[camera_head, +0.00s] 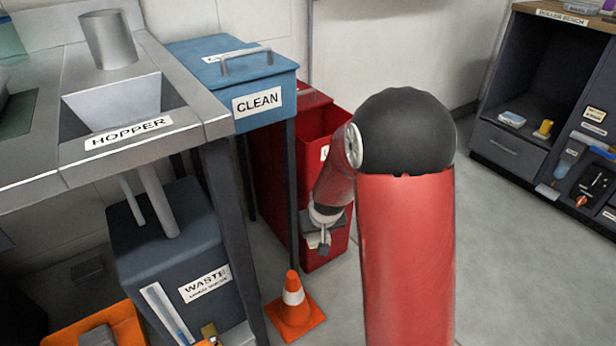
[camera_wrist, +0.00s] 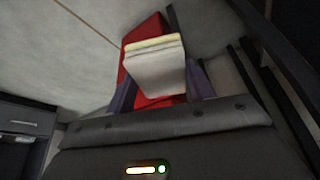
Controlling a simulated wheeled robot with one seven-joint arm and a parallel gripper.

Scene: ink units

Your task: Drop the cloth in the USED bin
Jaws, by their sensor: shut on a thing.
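My gripper (camera_head: 321,236) hangs low in front of the red bin (camera_head: 310,170) in the head view, outside its open top. In the wrist view my gripper (camera_wrist: 160,88) is shut on a folded cloth (camera_wrist: 156,68), off-white with a pale yellow layer. The cloth sticks out beyond the fingers. The red bin (camera_wrist: 142,35) shows behind the cloth in the wrist view. Most of the label on the red bin's front is hidden by my arm, so its word cannot be read. In the head view the cloth is too small to make out clearly.
A blue CLEAN bin (camera_head: 215,75) stands left of the red bin. An orange cone (camera_head: 293,305) stands on the floor below my gripper. The HOPPER counter (camera_head: 55,165) and WASTE box (camera_head: 165,255) are at left. A dark bench (camera_head: 510,125) is at right; floor between is clear.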

